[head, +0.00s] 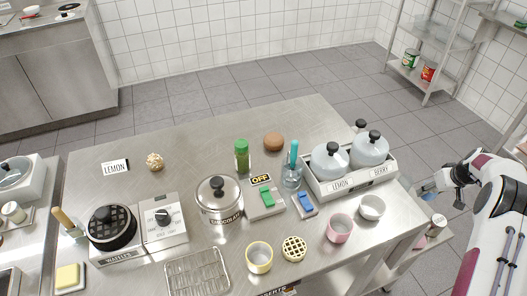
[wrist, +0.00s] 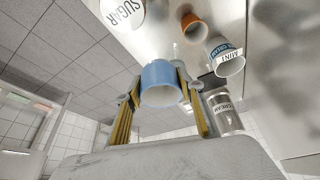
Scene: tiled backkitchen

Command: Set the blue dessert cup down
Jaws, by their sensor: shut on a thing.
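The blue dessert cup (wrist: 160,75) is between the two yellow-sided fingers of my gripper (wrist: 160,92) in the wrist view, with its open rim toward the camera. My gripper is shut on it. In the head view my gripper (head: 430,188) is off the right end of the steel table, apart from the tabletop. The cup is small there and partly hidden by the fingers. A pink cup (head: 340,229), a white cup (head: 371,207) and a yellow cup (head: 259,257) stand on the table's front right part.

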